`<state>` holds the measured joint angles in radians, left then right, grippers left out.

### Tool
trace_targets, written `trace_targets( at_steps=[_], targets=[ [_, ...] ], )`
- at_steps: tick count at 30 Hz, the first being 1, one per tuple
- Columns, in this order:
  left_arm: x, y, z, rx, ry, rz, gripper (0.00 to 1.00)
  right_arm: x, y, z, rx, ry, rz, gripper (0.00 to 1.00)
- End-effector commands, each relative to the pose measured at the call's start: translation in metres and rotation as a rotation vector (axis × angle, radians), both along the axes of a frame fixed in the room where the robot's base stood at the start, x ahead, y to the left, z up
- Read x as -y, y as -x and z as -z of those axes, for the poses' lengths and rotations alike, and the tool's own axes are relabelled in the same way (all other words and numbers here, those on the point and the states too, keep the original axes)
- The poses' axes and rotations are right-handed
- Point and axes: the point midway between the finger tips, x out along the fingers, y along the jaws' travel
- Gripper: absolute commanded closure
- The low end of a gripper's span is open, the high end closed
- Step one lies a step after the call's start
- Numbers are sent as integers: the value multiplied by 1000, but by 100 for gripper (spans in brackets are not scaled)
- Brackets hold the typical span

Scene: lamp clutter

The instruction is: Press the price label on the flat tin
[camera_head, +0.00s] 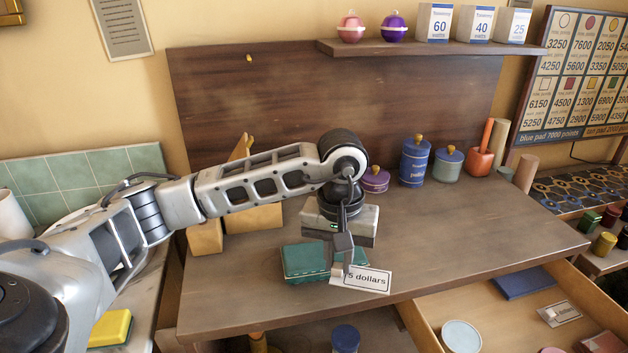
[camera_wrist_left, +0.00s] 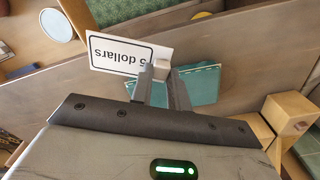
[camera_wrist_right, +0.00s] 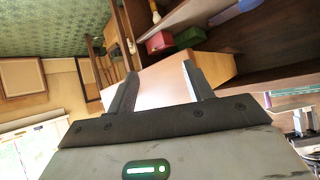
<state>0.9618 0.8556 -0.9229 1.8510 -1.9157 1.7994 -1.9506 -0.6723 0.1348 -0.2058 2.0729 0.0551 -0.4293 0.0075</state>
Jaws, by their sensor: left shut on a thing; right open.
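My left gripper (camera_head: 343,265) is shut on the price label (camera_head: 368,280), a white card reading "5 dollars", by a small pale block at its edge. The label also shows in the left wrist view (camera_wrist_left: 118,54), reaching out beside the fingertips (camera_wrist_left: 160,76). A flat teal box (camera_head: 304,262), which looks like the flat tin, lies on the bench just left of the label. In the left wrist view the tin (camera_wrist_left: 200,84) is partly hidden behind the fingers. I cannot tell whether label and tin touch. My right gripper (camera_wrist_right: 158,84) is open and empty, away from the bench top.
A purple round tin (camera_head: 376,181), a blue canister (camera_head: 414,163) and a grey-green jar (camera_head: 447,165) stand at the back. An open drawer (camera_head: 440,309) juts out front right. The bench's right part is clear.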

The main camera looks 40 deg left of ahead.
Motion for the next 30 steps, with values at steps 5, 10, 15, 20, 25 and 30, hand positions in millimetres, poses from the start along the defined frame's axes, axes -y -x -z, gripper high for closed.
trace_targets(
  at_steps=[5, 10, 15, 20, 25, 30],
  targets=[
    [-58, -19, -46, -16, -2, -317, 100, 7, 4, -31, -24, 47, -3, 48],
    [-85, -23, -52, -26, -8, -457, 100, 10, 6, -31, -34, 69, -6, 48],
    [-88, -24, -50, -25, -8, -473, 100, 11, 6, -28, -35, 71, -6, 48],
    [-88, -24, -49, -24, -9, -470, 100, 11, 6, -27, -36, 70, -6, 48],
    [-87, -24, -43, -23, -8, -469, 100, 10, 5, -22, -32, 68, -6, 48],
    [-87, -23, -27, -24, -8, -468, 100, 8, 3, -14, -25, 61, -7, 48]
  ],
)
